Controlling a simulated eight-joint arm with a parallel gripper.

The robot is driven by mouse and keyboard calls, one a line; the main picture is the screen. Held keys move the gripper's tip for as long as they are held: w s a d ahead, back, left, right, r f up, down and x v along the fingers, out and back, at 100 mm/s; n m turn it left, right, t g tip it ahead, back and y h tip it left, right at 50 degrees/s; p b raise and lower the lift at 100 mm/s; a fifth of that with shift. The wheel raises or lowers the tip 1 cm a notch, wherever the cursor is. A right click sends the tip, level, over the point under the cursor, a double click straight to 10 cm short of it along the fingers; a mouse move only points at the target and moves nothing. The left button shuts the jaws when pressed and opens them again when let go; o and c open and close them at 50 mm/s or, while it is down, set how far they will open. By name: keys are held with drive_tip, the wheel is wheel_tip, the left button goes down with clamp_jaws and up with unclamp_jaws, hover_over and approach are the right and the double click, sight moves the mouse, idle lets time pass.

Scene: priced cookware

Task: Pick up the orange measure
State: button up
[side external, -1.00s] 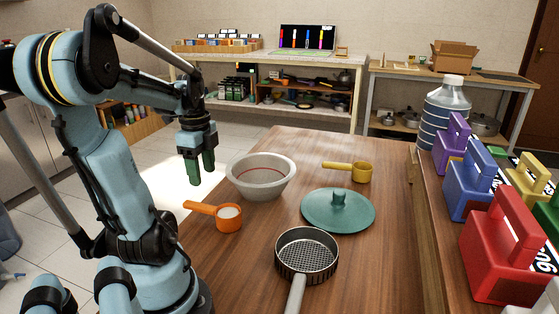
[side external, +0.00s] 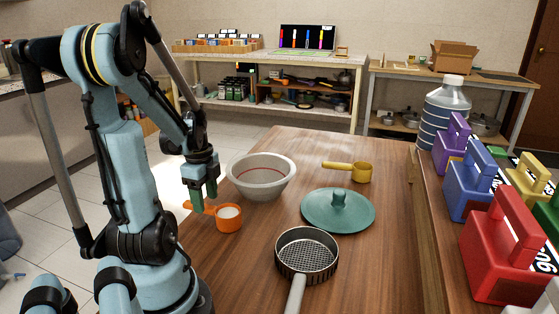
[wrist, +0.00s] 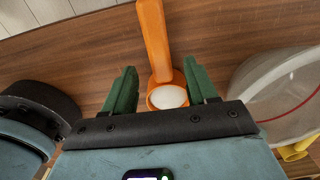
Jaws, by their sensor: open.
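The orange measure (side external: 229,219) is a small cup with a straight handle and a whitish inside, standing on the wooden table at its left side. In the side view, my gripper (side external: 204,203) is just above its handle and hides part of it. In the wrist view, the orange measure (wrist: 154,45) lies between the two green fingers of my gripper (wrist: 164,82), its handle pointing up the picture. The fingers are open with a gap on both sides. I cannot tell how high they are above the table.
A white bowl (side external: 262,191) stands close behind and to the right of the orange measure. A green lid (side external: 325,215), a yellow measure (side external: 361,173) and a strainer pan (side external: 306,257) are further right. Coloured price weights (side external: 505,245) line the right ledge.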

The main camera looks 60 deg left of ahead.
sight(207, 206)
drive_tip(key=shift+f, duration=2)
clamp_jaws()
